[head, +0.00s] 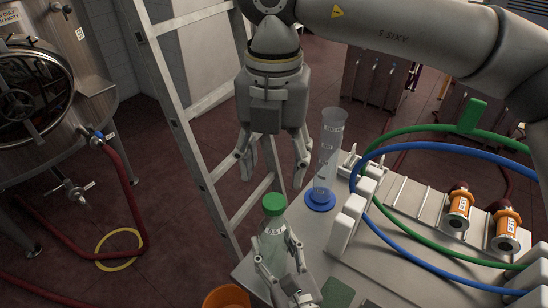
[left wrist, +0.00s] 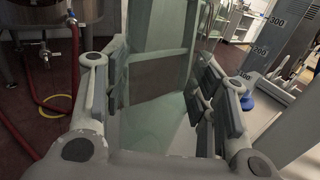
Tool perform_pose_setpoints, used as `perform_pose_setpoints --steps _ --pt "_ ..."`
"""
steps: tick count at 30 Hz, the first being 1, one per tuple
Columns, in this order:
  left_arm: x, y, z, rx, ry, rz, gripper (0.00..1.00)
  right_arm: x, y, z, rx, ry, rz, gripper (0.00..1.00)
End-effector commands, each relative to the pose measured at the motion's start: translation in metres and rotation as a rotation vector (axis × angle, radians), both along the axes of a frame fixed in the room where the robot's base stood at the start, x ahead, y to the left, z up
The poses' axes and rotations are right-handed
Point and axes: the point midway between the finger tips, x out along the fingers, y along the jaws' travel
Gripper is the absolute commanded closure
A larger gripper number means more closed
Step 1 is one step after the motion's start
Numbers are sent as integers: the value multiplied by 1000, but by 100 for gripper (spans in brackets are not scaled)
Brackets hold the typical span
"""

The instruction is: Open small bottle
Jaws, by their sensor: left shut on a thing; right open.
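The small bottle is clear with a green cap (head: 273,204) on its top. Its body (head: 271,240) stands upright near the left corner of the table. My left gripper (head: 279,262) is shut on the bottle's body from the front, below the cap. In the left wrist view the pale green, see-through bottle (left wrist: 160,75) fills the space between the fingers. My right gripper (head: 272,172) is open and empty, pointing down above the cap, with a gap between its fingertips and the cap.
A tall measuring cylinder (head: 328,150) with a blue foot stands close to the right of the bottle. A white rack (head: 349,215), blue and green hoses, and two orange-banded pumps (head: 458,210) occupy the table. A ladder (head: 190,130) stands behind; an orange bucket (head: 227,297) is below left.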

Motion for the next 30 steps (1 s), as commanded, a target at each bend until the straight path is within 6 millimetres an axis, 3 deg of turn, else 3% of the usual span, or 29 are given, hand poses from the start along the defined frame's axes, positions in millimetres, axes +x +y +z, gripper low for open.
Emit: perform_pose_setpoints --steps 9,15,23,30 --pt "0 0 0 0 1 0 100 0 0 0 -1 -1 -485 45" --pt "0 0 0 0 1 0 100 0 0 0 -1 -1 -709 45" --pt "0 0 0 1 1 0 100 0 -1 -5 -2 0 -815 45" --pt "0 0 0 0 1 0 100 0 -1 -39 -3 3 -816 45"
